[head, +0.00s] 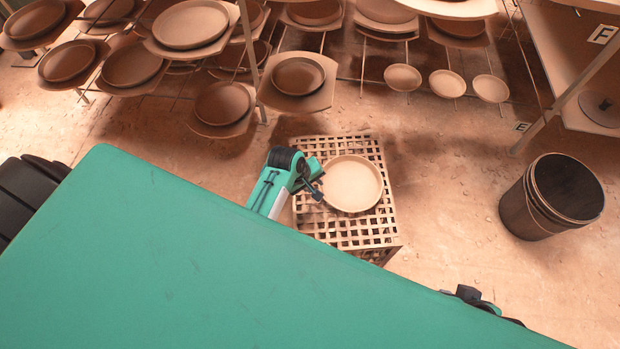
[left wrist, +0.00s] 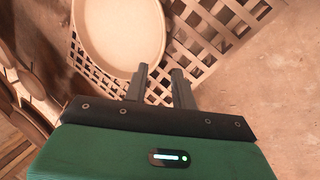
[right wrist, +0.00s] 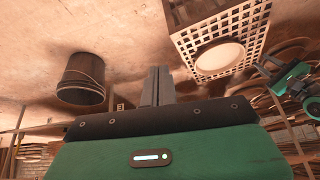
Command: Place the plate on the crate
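A pale round plate (head: 353,183) lies on the lattice top of the crate (head: 350,238), towards its right side. It also shows in the left wrist view (left wrist: 120,30) and the right wrist view (right wrist: 219,57). My left gripper (head: 316,190) is at the plate's left rim, over the crate. In the left wrist view its fingers (left wrist: 160,75) are apart, with lattice visible between them; the plate is beside the left finger. Whether a finger touches the rim is unclear. My right gripper (right wrist: 157,84) is shut and empty, away from the crate.
A dark bucket (head: 552,196) stands on the floor at the right. Racks with several brown plates (head: 298,77) and small pale dishes (head: 447,84) line the back. The floor between crate and bucket is clear.

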